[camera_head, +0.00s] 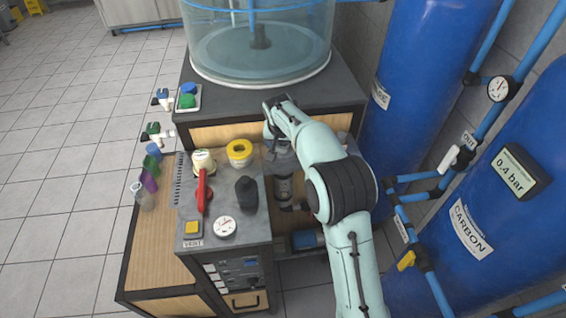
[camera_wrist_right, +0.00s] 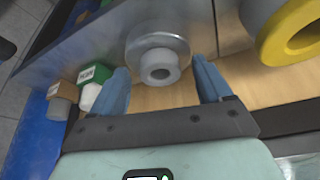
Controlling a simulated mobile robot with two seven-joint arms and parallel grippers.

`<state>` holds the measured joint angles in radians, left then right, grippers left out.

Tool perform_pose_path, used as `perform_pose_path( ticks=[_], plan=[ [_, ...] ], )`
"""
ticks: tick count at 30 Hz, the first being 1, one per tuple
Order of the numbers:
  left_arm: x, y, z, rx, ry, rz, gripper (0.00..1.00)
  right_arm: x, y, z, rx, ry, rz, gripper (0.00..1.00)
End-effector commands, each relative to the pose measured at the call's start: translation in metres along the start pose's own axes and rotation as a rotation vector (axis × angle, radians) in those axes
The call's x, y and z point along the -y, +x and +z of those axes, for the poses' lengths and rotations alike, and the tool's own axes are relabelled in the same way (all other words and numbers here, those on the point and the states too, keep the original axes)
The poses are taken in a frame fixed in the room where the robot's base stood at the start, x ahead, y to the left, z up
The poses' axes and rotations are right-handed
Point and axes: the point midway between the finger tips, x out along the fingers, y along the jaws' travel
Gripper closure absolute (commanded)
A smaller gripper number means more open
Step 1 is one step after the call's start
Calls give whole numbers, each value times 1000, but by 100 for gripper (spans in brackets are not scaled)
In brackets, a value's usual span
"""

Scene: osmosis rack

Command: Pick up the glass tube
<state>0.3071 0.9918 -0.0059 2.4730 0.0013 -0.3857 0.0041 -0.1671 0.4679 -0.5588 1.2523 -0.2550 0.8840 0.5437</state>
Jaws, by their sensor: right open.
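A small clear, glass-like tube (camera_head: 142,198) stands at the left end of the row on the low wooden shelf in the head view, beside a purple and a green piece. In the right wrist view a clear round piece with a pale ring-shaped hub (camera_wrist_right: 160,65) lies between and beyond my fingertips; I cannot tell whether it is the glass tube. My right gripper (camera_head: 272,128) is over the back of the bench in the head view, mostly hidden by its own arm. In the wrist view its blue fingers (camera_wrist_right: 160,72) are apart, with nothing gripped. My left gripper is out of view.
A yellow ring cap (camera_head: 239,150), a red-handled part (camera_head: 203,190), a black bottle (camera_head: 246,193) and a gauge (camera_head: 225,226) crowd the grey bench top. A large clear tank (camera_head: 260,45) stands behind. Blue columns (camera_head: 420,70) and pipes block the right. Tiled floor is open at left.

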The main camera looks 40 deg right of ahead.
Motion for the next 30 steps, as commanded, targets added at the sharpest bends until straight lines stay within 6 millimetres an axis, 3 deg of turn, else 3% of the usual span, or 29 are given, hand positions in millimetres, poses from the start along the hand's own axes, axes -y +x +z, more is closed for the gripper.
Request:
perform_pose_path(
  ticks=[1,2,6,20,30],
  plan=[
    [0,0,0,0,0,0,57,0,0,0,0,0,0,22],
    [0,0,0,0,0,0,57,0,0,0,0,0,0,28],
    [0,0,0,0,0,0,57,0,0,0,0,0,0,69],
    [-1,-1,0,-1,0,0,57,0,-7,-3,-2,1,-2,69],
    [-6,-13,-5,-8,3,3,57,1,-56,-24,-5,1,-4,69]
  ],
)
